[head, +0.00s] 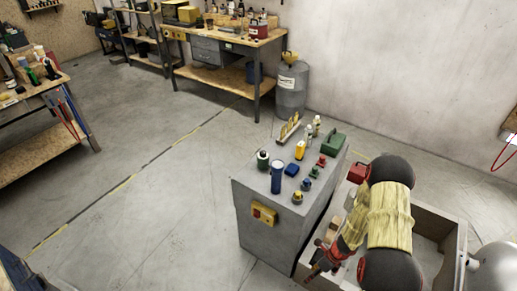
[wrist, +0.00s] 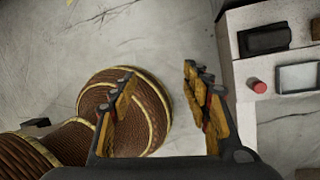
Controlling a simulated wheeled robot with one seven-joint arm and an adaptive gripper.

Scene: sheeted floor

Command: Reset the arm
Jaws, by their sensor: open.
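My gripper (wrist: 158,88) is open in the wrist view, with two orange-and-black fingers apart and nothing between them. In the head view my arm comes in at the lower right, and my gripper (head: 318,266) is small and partly hidden near its lower end, beside the right side of the grey cabinet (head: 262,240). I cannot make out its fingertips there.
Bottles, a blue cylinder (head: 277,177), a green box (head: 333,143) and several small coloured objects stand on the cabinet. A grey open-topped bin (head: 450,250) is under my arm. Workbenches stand left and at the back. The floor left of the cabinet is clear.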

